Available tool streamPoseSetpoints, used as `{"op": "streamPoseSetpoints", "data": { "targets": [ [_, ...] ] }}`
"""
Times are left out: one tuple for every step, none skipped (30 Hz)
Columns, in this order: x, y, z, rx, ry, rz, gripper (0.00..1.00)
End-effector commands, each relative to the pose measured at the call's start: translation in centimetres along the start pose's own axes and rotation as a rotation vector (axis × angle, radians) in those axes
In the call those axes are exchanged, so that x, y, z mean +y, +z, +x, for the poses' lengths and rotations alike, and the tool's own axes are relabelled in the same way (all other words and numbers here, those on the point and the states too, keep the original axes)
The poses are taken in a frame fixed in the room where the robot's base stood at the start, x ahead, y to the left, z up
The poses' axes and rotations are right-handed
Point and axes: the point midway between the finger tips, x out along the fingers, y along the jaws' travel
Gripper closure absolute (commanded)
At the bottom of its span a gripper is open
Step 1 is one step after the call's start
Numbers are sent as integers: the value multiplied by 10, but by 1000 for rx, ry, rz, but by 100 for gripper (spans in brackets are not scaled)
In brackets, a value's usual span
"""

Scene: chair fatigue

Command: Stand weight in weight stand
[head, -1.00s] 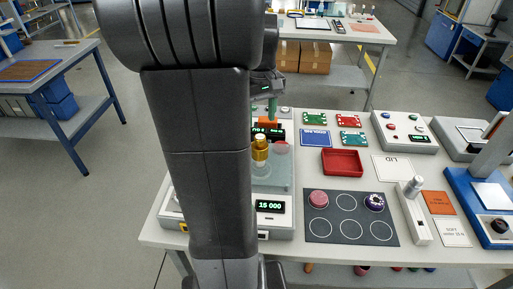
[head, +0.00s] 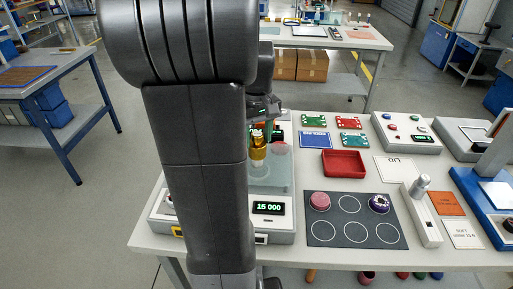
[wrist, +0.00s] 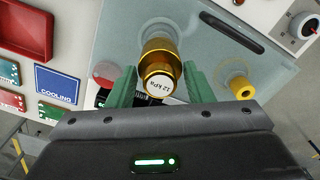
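The brass weight (head: 257,152) stands on the pale plate of the test machine in the head view, partly hidden by my arm. In the wrist view the weight (wrist: 160,60) is a gold cylinder with a round white "12 kPa" label on its near end. My gripper (wrist: 160,80) has its green fingers on either side of the weight, with narrow gaps showing. In the head view my gripper (head: 266,122) is low beside the weight, mostly hidden. A yellow ringed fitting (wrist: 239,84) on the plate is right of the fingers; I cannot tell whether it is the weight stand.
The machine display (head: 268,208) reads 15 000. A red tray (head: 344,170), a blue COOLING card (head: 315,139) and a dark mat (head: 330,239) with two round pads lie to the right. A reddish disc (wrist: 107,72) is left of the fingers.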

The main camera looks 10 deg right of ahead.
Motion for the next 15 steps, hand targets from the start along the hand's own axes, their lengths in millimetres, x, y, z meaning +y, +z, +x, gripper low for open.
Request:
{"op": "streamPoseSetpoints", "data": {
  "targets": [
    [0,0,0,0,0,0,64],
    [0,0,0,0,0,0,70],
    [0,0,0,0,0,0,75],
    [0,0,0,0,0,0,75],
    [0,0,-1,2,1,0,75],
    [0,0,-1,2,2,0,75],
    [0,0,-2,2,2,0,75],
    [0,0,-2,2,2,0,75],
    [0,0,-2,2,2,0,75],
    [0,0,-3,2,2,0,75],
    [0,0,-4,2,2,0,75],
    [0,0,-5,2,2,0,75],
    [0,0,-6,2,2,0,75],
    [0,0,-7,2,2,0,75],
    [0,0,-8,2,2,0,75]
  ]
}}
